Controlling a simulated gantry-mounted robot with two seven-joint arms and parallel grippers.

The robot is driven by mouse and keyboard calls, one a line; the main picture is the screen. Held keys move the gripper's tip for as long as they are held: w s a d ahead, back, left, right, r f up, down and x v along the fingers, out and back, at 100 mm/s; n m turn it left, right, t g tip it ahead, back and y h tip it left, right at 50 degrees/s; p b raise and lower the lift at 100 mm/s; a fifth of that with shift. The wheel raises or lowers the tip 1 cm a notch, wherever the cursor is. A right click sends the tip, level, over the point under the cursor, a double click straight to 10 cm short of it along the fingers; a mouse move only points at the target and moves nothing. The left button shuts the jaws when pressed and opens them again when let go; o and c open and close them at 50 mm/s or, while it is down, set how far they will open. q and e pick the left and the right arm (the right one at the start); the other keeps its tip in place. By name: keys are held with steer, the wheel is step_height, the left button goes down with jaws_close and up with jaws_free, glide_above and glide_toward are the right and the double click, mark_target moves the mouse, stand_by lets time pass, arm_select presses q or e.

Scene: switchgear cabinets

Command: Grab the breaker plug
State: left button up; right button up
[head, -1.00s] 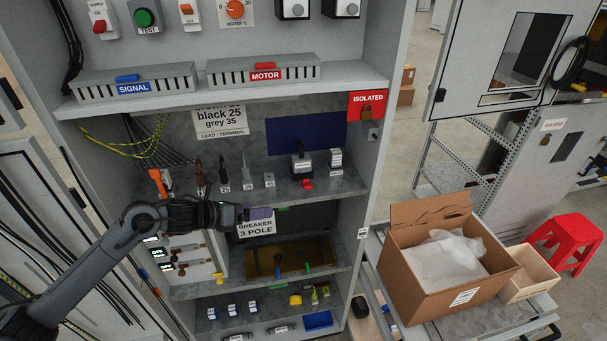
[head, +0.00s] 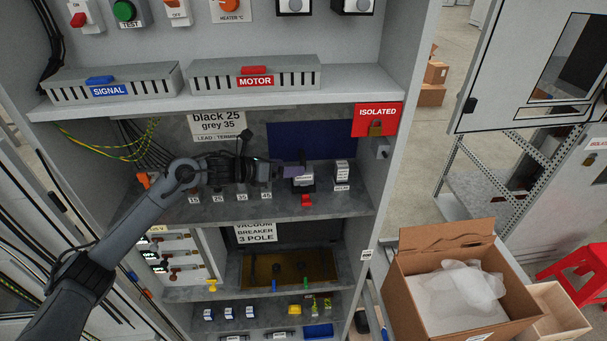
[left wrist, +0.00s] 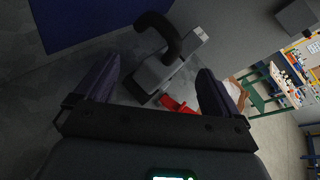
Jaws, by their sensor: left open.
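The breaker plug appears to be the grey block with a black curved handle (left wrist: 165,62) in the left wrist view, lying between my open fingertips and ahead of them. In the head view its grey and black body (head: 303,182) stands on the middle shelf, its top partly hidden by my gripper. My left gripper (head: 296,170) reaches in from the left at the plug's upper part. In the left wrist view the left gripper (left wrist: 158,80) has its two purple fingers apart with nothing held; contact cannot be told. My right gripper is not in view.
A red clip (head: 306,200) lies just in front of the plug. A smaller labelled block (head: 342,174) stands to its right, and a blue panel (head: 345,140) is behind. Labelled lead terminals (head: 241,197) stand to the left. The shelf with the MOTOR box (head: 255,76) overhangs above.

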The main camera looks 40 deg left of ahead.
arm_select(q)
steer(key=shift+w+d+f, duration=0.1)
steer(key=shift+w, duration=0.15)
steer(key=shift+w+d+p, duration=0.15)
steer(key=shift+w+p, duration=0.15)
steer(key=p+x, duration=0.1)
steer(key=x, duration=0.1)
steer(key=p+x, duration=0.1)
steer(key=x, duration=0.1)
steer(key=shift+d+r, duration=0.2)
steer(key=shift+r, duration=0.05)
steer(key=shift+w+d+f, duration=0.1)
steer(key=shift+w+f, duration=0.15)
steer(key=shift+f, duration=0.05)
steer(key=c, duration=1.2)
